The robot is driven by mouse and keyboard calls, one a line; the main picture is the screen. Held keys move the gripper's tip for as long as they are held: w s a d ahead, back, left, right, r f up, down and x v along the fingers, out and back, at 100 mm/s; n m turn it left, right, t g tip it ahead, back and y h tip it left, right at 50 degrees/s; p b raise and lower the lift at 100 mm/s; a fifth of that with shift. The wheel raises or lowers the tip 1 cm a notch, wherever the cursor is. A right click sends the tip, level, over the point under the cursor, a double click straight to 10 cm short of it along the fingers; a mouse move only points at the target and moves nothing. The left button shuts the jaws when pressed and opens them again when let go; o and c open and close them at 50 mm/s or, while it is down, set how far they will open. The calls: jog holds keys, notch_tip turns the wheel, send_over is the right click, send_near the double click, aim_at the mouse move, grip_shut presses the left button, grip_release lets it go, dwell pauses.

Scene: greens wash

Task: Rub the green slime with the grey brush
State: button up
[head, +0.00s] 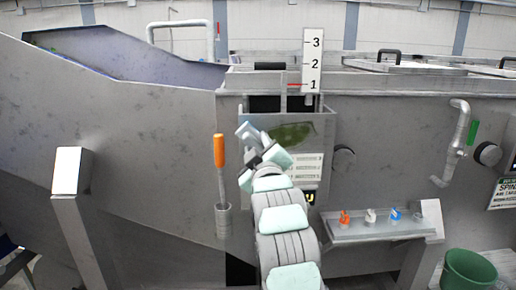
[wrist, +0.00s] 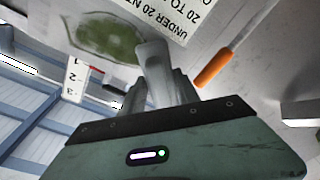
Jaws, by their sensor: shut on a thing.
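The green slime (head: 292,133) is a dark green patch on the grey metal panel below the number scale. It shows in the wrist view (wrist: 105,35) as a mottled green oval. My gripper (head: 254,155) is just left of and below the slime. In the wrist view my gripper (wrist: 160,95) is shut on the grey brush (wrist: 153,65), whose far end points at the panel beside the slime's edge. In the head view the grey brush (head: 246,132) shows as a small grey piece left of the slime. I cannot tell whether it touches the panel.
An orange-handled tool (head: 219,152) stands in a holder left of my arm. A shelf (head: 375,236) at right carries several small coloured pieces. A white label (head: 295,168) sits below the slime. A black knob (head: 343,157), a pipe (head: 458,140) and a green bucket (head: 469,270) are right.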

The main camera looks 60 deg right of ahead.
jog(key=shift+w+d, duration=0.2)
jog(key=shift+d, duration=0.2)
jog(key=shift+s, duration=0.1)
